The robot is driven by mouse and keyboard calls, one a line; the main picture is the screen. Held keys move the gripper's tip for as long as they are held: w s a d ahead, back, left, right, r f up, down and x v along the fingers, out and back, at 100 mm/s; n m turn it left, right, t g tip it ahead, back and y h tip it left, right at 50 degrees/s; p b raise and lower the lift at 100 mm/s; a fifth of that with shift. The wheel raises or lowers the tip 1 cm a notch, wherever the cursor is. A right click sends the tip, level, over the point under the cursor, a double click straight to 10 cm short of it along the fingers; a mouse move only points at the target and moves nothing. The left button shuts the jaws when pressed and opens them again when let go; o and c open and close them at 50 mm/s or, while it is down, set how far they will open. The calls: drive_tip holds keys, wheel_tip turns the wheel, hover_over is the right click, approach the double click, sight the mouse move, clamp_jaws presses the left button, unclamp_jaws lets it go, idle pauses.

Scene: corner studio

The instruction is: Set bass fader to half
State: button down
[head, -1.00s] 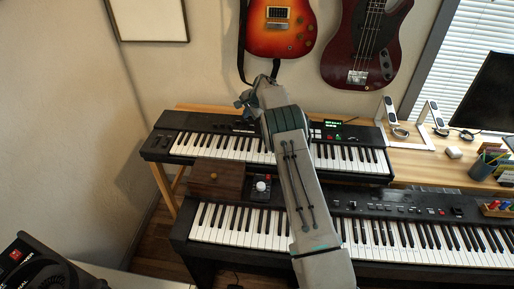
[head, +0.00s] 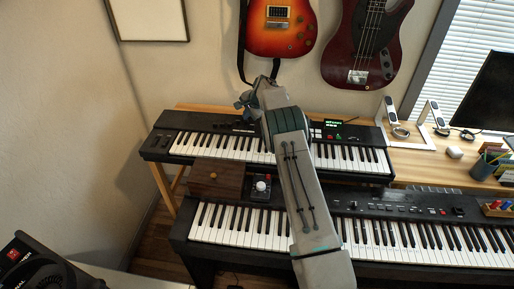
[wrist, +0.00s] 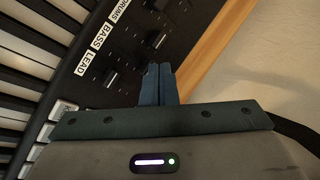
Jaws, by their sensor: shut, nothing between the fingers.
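The upper keyboard (head: 180,145) carries a dark fader panel, labelled LEAD, BASS (wrist: 102,36) and DRUMS in the wrist view. My gripper (wrist: 153,72) is shut and empty, its fingertips at the panel in line with the BASS label. The bass fader's cap is hidden or too dark to make out there, so I cannot tell its position or whether I touch it. The lead fader cap (wrist: 112,77) is left of my fingers; another cap (wrist: 157,40), apparently drums, is above them. In the head view my gripper (head: 246,101) is over the keyboard's back left, partly hidden by my arm.
A second keyboard (head: 420,242) stands in front, with a wooden box (head: 216,178) and a white-knobbed device (head: 262,187) on its left. A sunburst guitar (head: 277,28) and a dark red bass guitar (head: 366,45) hang on the wall close behind. A wooden desk (head: 425,165) is right.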

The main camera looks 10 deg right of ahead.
drive_tip(key=shift+s+a+f+b, duration=0.1)
drive_tip(key=shift+s+a+b, duration=0.05)
drive_tip(key=shift+s+b, duration=0.3)
drive_tip(key=shift+s+a+f+b, duration=0.15)
drive_tip(key=shift+s+b, duration=0.15)
drive_tip(key=shift+s, duration=0.2)
idle(1.1)
drive_tip(key=shift+r, duration=0.75)
wheel_tip(320, 180, up, 7)
drive_tip(key=p, duration=0.4)
idle(0.3)
